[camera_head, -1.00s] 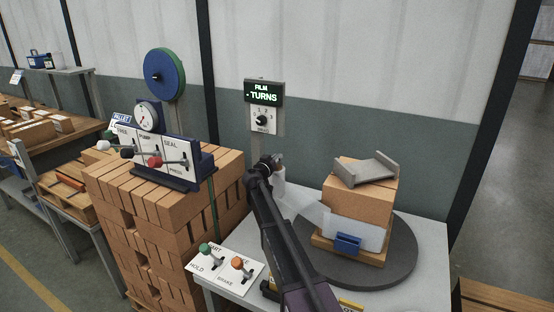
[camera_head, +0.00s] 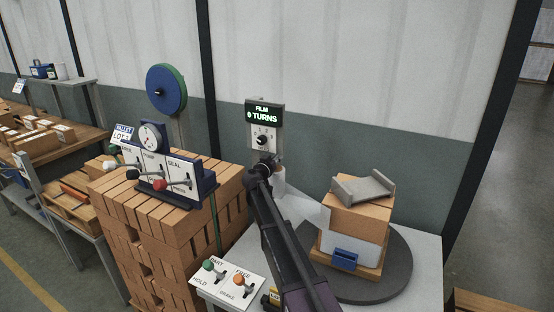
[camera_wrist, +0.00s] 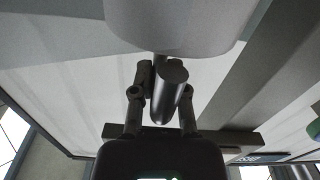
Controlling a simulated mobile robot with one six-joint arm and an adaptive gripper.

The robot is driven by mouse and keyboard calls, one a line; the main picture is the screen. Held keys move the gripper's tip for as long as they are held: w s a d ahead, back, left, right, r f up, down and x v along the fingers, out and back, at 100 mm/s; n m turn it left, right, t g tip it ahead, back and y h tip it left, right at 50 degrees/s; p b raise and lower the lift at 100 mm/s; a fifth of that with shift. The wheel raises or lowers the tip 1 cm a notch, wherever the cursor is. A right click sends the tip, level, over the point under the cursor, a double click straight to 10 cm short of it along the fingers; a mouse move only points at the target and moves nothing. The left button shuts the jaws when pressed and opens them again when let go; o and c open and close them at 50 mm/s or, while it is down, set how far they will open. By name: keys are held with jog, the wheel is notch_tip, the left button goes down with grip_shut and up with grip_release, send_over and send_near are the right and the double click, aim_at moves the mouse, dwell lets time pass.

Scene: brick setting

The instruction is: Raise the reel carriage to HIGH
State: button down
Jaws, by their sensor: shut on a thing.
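My gripper (camera_head: 270,163) is beside the white film reel (camera_head: 278,181), below the FILM display (camera_head: 265,114), which reads 0 TURNS. In the wrist view my gripper (camera_wrist: 160,98) is shut on a dark round-ended bar (camera_wrist: 171,74), seemingly the reel carriage's handle. A large pale rounded body (camera_wrist: 185,25) fills the top of that view. The carriage itself is mostly hidden behind my arm, and no HIGH mark is readable. A brick stack (camera_head: 362,222) wrapped low down in pale film stands on a dark turntable (camera_head: 385,280).
A grey angled piece (camera_head: 363,188) lies on the brick stack. A lever panel marked HOLD and BRAKE (camera_head: 228,284) sits at the table's front left. A selector knob (camera_head: 262,140) is just above my gripper. A tall brick pallet (camera_head: 165,240) with a gauge panel stands left.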

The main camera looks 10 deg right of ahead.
jog(key=shift+w+r, duration=0.1)
jog(key=shift+r, duration=0.05)
jog(key=c, duration=0.6)
grip_release()
jog(key=shift+d+r, duration=0.1)
jog(key=shift+c, duration=0.2)
jog(key=shift+s, duration=0.2)
jog(key=shift+s+a, duration=0.1)
jog(key=shift+a, duration=0.1)
jog(key=v, duration=1.1)
jog(key=shift+s+a, duration=0.15)
jog(key=shift+s, duration=0.05)
